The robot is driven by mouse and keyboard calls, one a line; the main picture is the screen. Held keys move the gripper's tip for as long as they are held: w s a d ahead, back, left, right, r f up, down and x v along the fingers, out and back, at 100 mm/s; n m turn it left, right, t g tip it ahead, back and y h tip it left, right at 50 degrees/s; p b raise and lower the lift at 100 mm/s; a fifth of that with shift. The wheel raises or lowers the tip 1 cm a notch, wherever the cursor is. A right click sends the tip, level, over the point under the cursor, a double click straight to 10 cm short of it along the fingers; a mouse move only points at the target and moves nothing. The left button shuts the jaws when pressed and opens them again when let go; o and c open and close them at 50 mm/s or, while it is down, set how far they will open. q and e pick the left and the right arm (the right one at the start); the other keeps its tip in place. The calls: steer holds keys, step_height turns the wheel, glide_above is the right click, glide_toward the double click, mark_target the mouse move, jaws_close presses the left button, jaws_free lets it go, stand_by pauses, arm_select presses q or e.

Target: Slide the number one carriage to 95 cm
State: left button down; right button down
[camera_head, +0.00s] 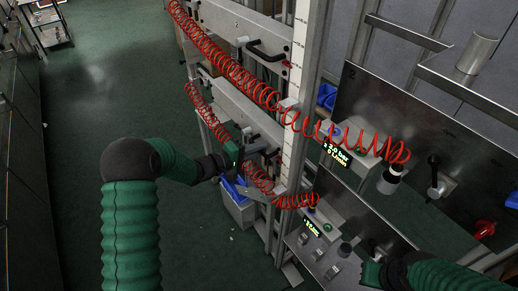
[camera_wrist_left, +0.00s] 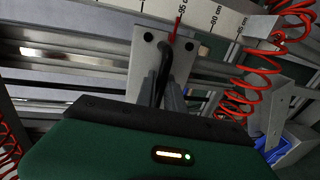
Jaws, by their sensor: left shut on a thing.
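The lower carriage (camera_head: 250,132), which I take as number one, sits on the lower rail of the frame; its number is not readable. In the left wrist view its pale plate (camera_wrist_left: 144,62) carries a black handle (camera_wrist_left: 163,72) and a red pointer (camera_wrist_left: 175,30). The pointer stands close to the 95 cm mark of the scale (camera_wrist_left: 205,14); the exact reading is hard to tell. My left gripper (camera_head: 246,153) is shut on the black handle, with its fingers on either side. My right gripper (camera_head: 373,273) is at the lower right, over the panel, its fingers unclear.
The upper carriage (camera_head: 262,48) with its own black handle is above. Red coiled hoses (camera_head: 235,72) hang across the frame. A grey box with blue contents (camera_head: 238,210) is below the left gripper. Control panels (camera_head: 425,150) stand on the right. The green floor at left is clear.

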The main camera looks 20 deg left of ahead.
arm_select(q)
steer(key=shift+f, duration=0.15)
steer(key=c, duration=1.5)
jaws_free()
steer(key=shift+f, duration=0.15)
steer(key=shift+o, duration=0.2)
steer(key=shift+a, duration=0.1)
steer(key=v, duration=1.6)
steer(key=shift+s+a+p, duration=0.25)
steer(key=shift+s+p, duration=0.05)
steer(key=shift+p, duration=0.05)
